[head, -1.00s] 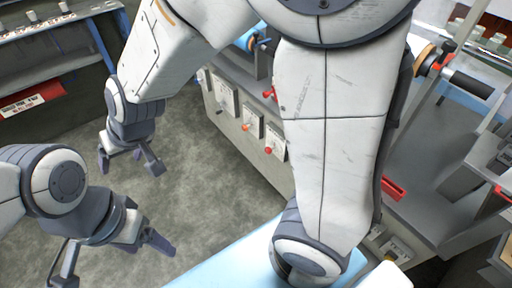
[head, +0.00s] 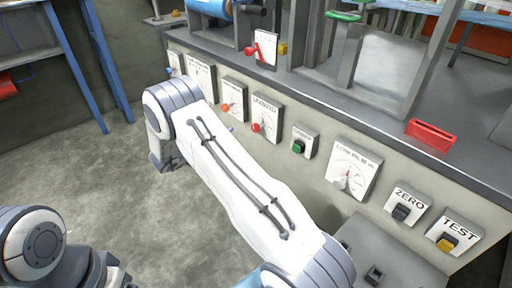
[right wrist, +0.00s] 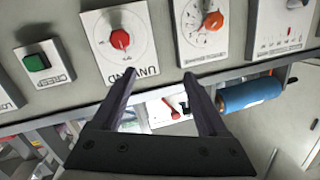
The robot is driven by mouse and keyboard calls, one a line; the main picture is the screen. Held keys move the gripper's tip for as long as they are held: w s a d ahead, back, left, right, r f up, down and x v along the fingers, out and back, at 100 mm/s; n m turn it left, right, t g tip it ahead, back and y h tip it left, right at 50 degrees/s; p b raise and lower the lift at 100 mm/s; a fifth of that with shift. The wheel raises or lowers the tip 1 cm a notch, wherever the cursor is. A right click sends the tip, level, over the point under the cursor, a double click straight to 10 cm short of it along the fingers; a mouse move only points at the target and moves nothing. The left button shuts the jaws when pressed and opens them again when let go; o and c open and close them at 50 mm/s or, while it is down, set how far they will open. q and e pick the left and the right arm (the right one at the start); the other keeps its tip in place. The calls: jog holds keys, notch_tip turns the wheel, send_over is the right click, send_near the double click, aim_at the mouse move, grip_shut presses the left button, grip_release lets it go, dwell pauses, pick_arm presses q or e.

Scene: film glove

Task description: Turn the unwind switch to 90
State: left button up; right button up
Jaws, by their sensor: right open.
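The unwind switch is a white plate with a red knob (head: 256,127) on the grey panel, and the knob faces my right wrist view (right wrist: 120,39). I cannot read its angle. My right gripper (right wrist: 160,78) is open and empty, its fingertips near the plate's lower corner in that view, to the right of the knob and not around it.
Beside the switch are a plate with an orange knob (right wrist: 213,20) and a green button (right wrist: 36,62). A dial (head: 350,172), the ZERO switch (head: 401,212) and the TEST switch (head: 446,243) are further right. A blue roll (right wrist: 249,94) is above the panel.

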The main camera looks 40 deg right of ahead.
aim_at(254, 129)
jog(key=s+d+f+m+g+h+b, duration=0.2)
jog(key=s+d+f+g, duration=0.1)
jog(key=s+f, duration=0.15)
jog(key=shift+g, duration=0.4)
jog(key=d+b, duration=0.1)
jog(key=d, duration=0.2)
jog(key=d+b, duration=0.1)
jog(key=d, duration=0.2)
jog(key=w+d+b, duration=0.1)
jog(key=d, duration=0.2)
jog(key=shift+w+f, duration=0.1)
jog(key=shift+f, duration=0.15)
pick_arm(q)
notch_tip(254, 129, down, 8)
jog(key=shift+r+b, duration=0.25)
jog(key=shift+b, duration=0.15)
pick_arm(e)
jog(key=shift+d+r, duration=0.15)
jog(key=shift+d, duration=0.5)
grip_shut()
